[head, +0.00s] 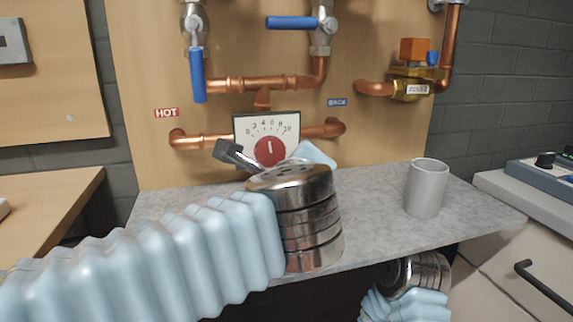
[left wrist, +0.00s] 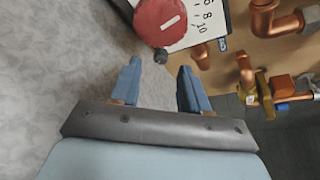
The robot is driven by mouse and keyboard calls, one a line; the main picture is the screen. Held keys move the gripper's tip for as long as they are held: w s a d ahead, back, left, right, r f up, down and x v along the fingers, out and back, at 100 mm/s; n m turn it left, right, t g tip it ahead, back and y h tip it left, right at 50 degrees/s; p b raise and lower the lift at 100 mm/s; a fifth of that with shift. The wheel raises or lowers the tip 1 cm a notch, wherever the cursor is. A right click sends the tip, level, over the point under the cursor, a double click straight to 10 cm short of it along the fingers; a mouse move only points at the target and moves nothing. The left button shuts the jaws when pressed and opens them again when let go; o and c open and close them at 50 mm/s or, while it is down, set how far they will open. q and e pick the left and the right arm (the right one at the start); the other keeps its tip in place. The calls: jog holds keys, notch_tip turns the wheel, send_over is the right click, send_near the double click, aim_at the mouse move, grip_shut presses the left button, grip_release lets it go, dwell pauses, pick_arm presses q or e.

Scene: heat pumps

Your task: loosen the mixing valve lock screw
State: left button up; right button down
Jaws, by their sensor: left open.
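The mixing valve has a white dial plate (head: 285,127) with a 0 to 10 scale and a round red knob (head: 269,151). In the left wrist view the red knob (left wrist: 160,22) is at the top, with a small dark lock screw (left wrist: 160,56) at its lower edge. My left gripper (left wrist: 157,70) is open and empty. Its two blue fingers point towards the knob, and the screw appears between their tips, apart from both.
Copper pipes (head: 262,84) run beside the dial on the wooden board, with blue-handled valves (head: 197,75) above. A grey mug (head: 426,188) stands on the grey counter (head: 375,215), right of my left wrist. A brass valve (head: 410,88) is at upper right.

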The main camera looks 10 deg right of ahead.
pick_arm(q)
jog(key=shift+x, duration=1.2)
grip_shut()
jog(key=shift+f+b, duration=0.15)
jog(key=shift+b, duration=0.5)
jog(key=n+b, duration=0.2)
jog(key=b, duration=0.2)
jog(key=n+t+h+b, duration=0.1)
jog(key=n+b, duration=0.1)
jog(key=b, duration=0.2)
jog(key=n+t+b, duration=0.1)
jog(key=b, duration=0.4)
jog(key=shift+f+n+h, duration=0.4)
jog(key=shift+r+n+t+b, duration=0.3)
jog(key=shift+n+b, duration=0.3)
jog(key=shift+b, duration=0.25)
jog(key=shift+h, duration=0.3)
